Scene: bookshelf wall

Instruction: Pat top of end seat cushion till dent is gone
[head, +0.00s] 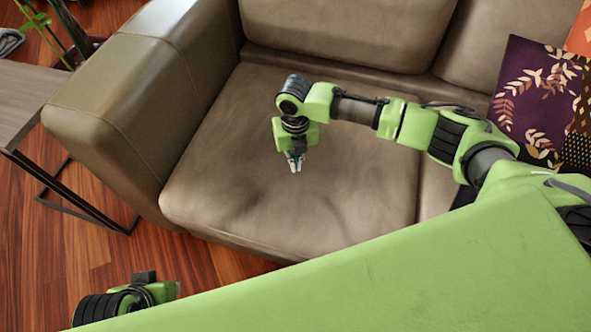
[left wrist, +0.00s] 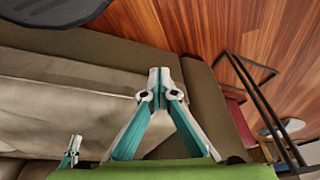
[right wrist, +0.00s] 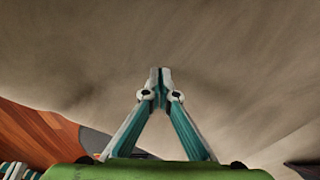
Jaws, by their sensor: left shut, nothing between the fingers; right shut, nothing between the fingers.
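The end seat cushion (head: 352,190) is a wide brown leather pad beside the sofa's left armrest. Its front left part shows dark shading and wrinkles, as of a shallow dent. My right gripper (head: 295,163) is shut and empty, pointing down over the middle of this cushion. In the right wrist view its closed tips (right wrist: 160,76) have brown leather beyond them; whether they touch it I cannot tell. My left gripper (left wrist: 165,76) is shut and empty in the left wrist view, with the sofa and floor beyond. In the head view only part of its arm shows, low at the left.
The armrest (head: 120,100) bounds the cushion at the left, and the backrest (head: 350,30) at the back. A dark patterned pillow (head: 530,95) lies at the right. A side table (head: 25,95) with a black metal frame stands at the far left. Wood floor (head: 80,255) is in front.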

